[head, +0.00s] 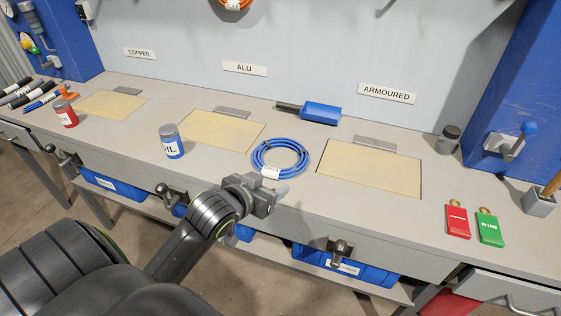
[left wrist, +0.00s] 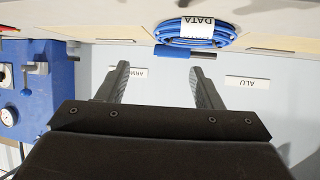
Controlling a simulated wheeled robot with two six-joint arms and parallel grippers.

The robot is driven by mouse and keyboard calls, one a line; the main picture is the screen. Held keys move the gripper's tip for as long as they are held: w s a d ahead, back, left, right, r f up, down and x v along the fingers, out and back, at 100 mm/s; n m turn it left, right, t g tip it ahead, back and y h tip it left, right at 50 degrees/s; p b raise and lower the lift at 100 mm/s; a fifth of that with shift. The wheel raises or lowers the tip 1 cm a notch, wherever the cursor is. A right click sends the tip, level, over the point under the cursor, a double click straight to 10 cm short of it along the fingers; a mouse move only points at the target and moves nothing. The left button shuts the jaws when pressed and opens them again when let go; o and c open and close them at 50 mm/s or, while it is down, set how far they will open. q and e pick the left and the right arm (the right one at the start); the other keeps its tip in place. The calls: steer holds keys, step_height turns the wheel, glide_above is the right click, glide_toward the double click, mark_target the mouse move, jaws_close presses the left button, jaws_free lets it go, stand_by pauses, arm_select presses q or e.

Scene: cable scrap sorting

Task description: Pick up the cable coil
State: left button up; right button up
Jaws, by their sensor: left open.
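The blue cable coil (head: 280,158) lies flat on the workbench between the two right-hand beige panels. It carries a white tag. In the left wrist view the coil (left wrist: 190,42) shows near the top, with its tag reading DATA. My left gripper (head: 275,193) is just in front of the coil, near the bench's front edge, apart from it. In the left wrist view its two fingers (left wrist: 156,84) are spread with nothing between them. My right gripper is not in view.
Beige panels (head: 222,131) are set in the bench (head: 228,165). Red (head: 457,220) and green (head: 489,228) tags lie at right. Clamp-like fittings (head: 340,250) line the front edge.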

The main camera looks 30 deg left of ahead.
arm_select(q)
glide_toward(300, 163)
steer(key=x, duration=0.4)
steer(key=shift+s+d+f+b, duration=0.1)
steer(key=shift+d+f+b, duration=0.1)
steer(key=shift+b, duration=0.2)
steer(key=shift+x, duration=2.65)
steer(key=shift+a+r, duration=0.15)
steer(key=shift+r, duration=0.05)
steer(key=c, duration=1)
